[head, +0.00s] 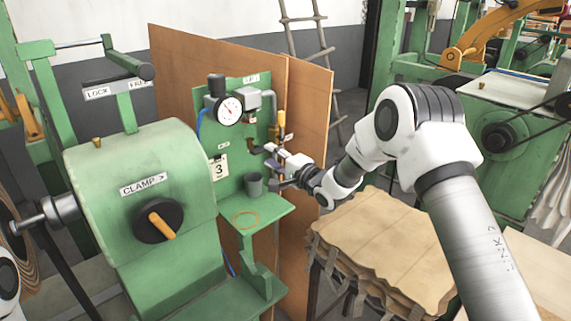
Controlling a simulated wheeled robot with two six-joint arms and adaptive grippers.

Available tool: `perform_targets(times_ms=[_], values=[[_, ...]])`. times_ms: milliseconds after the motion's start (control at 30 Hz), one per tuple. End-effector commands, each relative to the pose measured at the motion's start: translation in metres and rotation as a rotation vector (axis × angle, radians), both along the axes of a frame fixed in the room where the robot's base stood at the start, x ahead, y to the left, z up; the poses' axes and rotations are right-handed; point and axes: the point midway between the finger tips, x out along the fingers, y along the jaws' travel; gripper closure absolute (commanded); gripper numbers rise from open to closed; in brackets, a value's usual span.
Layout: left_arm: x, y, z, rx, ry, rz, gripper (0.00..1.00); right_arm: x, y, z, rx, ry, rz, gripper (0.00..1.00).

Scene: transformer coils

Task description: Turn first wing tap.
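A green panel (232,150) stands at the middle with a round gauge (230,110) and pipe fittings. A brass fitting (281,119) sits on a vertical pipe at its right side. Small dark and reddish parts (258,148) are just left of my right gripper; I cannot tell which is the wing tap. My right gripper (268,166) reaches in from the right, in front of the panel's right part, below the brass fitting. Its fingers are small and overlap the fittings, so I cannot tell their opening or any contact. My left gripper is out of view.
A green machine with a CLAMP knob (158,220) fills the left. A grey cup (253,184) stands on the panel's shelf (265,213). Brown boards (306,120) stand behind the panel. Stacked brown sheets (385,245) lie below my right arm.

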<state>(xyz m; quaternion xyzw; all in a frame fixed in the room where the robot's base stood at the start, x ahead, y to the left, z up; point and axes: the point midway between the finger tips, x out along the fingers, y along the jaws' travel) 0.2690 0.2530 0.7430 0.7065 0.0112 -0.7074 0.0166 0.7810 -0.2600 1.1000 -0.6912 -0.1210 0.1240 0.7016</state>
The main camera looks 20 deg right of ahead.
Motion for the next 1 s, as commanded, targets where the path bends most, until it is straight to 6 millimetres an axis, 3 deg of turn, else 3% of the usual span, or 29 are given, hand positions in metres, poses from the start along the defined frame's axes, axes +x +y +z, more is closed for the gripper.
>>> perform_targets(times_ms=[200,333,867,967,1000], values=[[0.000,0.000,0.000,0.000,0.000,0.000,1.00,-0.053,-0.020,0.000,0.005,0.002,-0.002,0.61],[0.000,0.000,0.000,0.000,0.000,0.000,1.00,-0.071,-0.027,0.000,0.003,0.000,-0.002,0.61],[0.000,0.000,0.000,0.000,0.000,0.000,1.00,-0.076,-0.027,-0.002,0.000,0.003,0.000,0.61],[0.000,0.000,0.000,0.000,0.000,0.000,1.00,-0.079,-0.024,-0.025,-0.005,0.040,0.007,0.61],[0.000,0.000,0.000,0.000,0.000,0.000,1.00,-0.082,-0.018,-0.043,-0.012,0.069,0.017,0.61]])
